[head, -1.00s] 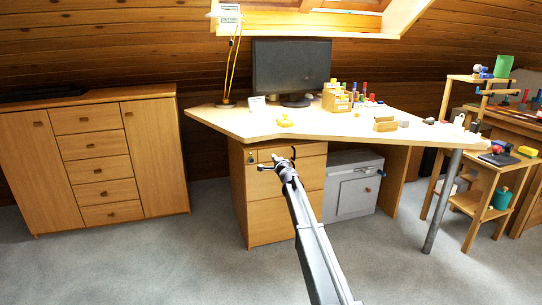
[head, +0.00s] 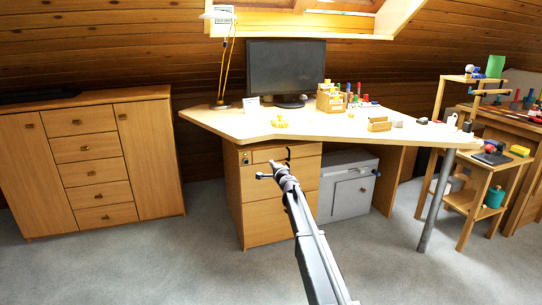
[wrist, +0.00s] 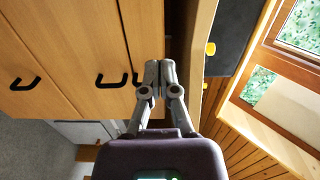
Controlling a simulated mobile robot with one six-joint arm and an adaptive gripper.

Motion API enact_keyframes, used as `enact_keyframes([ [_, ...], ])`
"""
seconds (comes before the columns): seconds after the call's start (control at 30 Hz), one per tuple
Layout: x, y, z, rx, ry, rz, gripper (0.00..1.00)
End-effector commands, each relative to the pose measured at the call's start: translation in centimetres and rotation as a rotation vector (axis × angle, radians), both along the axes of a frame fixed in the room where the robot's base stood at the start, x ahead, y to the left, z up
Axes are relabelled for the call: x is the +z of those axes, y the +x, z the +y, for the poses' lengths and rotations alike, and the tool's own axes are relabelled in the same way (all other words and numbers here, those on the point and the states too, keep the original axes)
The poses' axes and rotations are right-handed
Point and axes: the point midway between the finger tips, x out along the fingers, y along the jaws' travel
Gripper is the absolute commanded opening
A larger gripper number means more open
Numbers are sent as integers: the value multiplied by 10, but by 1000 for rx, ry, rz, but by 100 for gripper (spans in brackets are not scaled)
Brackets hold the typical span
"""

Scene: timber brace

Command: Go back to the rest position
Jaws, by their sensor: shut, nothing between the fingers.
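My gripper (head: 274,169) is at the end of my raised arm, in front of the desk's drawer unit and below the desktop edge in the head view. In the wrist view its two fingers (wrist: 160,66) are together and hold nothing. They appear in front of the wooden drawer fronts (wrist: 65,45) with black handles, close to the desk edge. I cannot tell the exact gap to the drawers.
The desk (head: 330,124) carries a monitor (head: 285,68), a lamp, a wooden organizer (head: 331,99) and small items. A grey cabinet (head: 346,186) stands below it. A wooden dresser (head: 88,165) is left, a shelf stand (head: 470,195) right. The carpet in front is clear.

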Motion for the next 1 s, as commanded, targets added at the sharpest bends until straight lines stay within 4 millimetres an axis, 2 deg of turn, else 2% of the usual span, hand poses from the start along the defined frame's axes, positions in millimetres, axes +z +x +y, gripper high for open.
enact_keyframes([
  [0.17,1,-31,3,65,-82,-4,0],
  [0.37,-8,-97,9,218,-276,10,0],
  [0.53,-28,-168,10,377,-482,64,0],
  [0.67,-48,-224,2,492,-636,133,0],
  [0.87,-80,-315,-22,655,-860,285,0],
  [1.0,-99,-381,-48,755,-1004,424,0],
])
